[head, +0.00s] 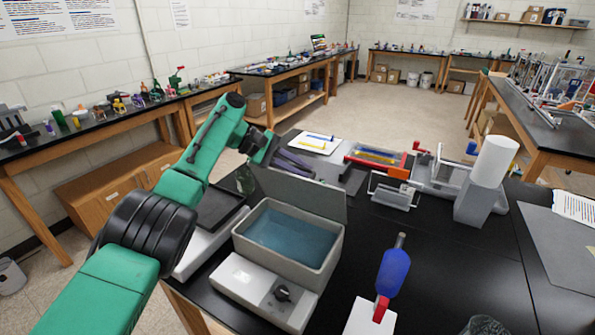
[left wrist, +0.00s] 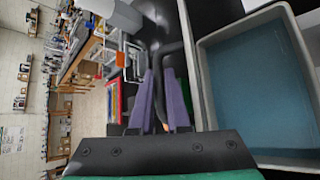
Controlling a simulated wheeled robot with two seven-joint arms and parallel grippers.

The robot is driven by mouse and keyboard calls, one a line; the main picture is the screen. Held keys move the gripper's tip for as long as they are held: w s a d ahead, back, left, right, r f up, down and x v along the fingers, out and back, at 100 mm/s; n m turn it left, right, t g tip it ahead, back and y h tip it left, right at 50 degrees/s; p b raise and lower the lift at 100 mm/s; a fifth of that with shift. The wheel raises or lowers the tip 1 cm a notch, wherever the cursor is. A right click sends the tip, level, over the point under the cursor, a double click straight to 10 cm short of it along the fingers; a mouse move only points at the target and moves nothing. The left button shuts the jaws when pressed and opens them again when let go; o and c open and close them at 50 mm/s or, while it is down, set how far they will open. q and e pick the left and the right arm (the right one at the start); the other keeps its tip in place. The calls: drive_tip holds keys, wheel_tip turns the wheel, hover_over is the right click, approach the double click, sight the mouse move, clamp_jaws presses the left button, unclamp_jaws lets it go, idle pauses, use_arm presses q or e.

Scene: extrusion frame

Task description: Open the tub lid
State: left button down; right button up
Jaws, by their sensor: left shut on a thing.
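The grey tub (head: 318,272) stands on the black bench with blue water inside. It also fills the right of the left wrist view (left wrist: 205,90). Its grey lid (head: 320,198) is raised and stands steeply along the tub's far side, leaving the water uncovered. My left gripper (head: 292,163), with purple fingers, is behind the lid near its upper left edge. In the left wrist view the fingers (left wrist: 164,100) are closed around a dark handle (left wrist: 168,48) beside the lid, which shows nearly edge-on. The exact contact is partly hidden. My right gripper is not in view.
A control box with a black knob (head: 281,293) adjoins the tub's front. A blue bottle-like tool (head: 393,272) stands to the right, and a white cylinder (head: 494,162) on a grey device stands farther back. A dark tray (head: 218,205) lies left of the tub.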

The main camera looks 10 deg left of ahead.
use_arm(q)
drive_tip(key=shift+w+d, duration=0.2)
drive_tip(key=shift+w, duration=0.15)
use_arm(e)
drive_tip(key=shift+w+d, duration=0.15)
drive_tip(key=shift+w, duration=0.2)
use_arm(q)
drive_tip(key=c, duration=1.2)
unclamp_jaws()
drive_tip(key=shift+o, duration=0.2)
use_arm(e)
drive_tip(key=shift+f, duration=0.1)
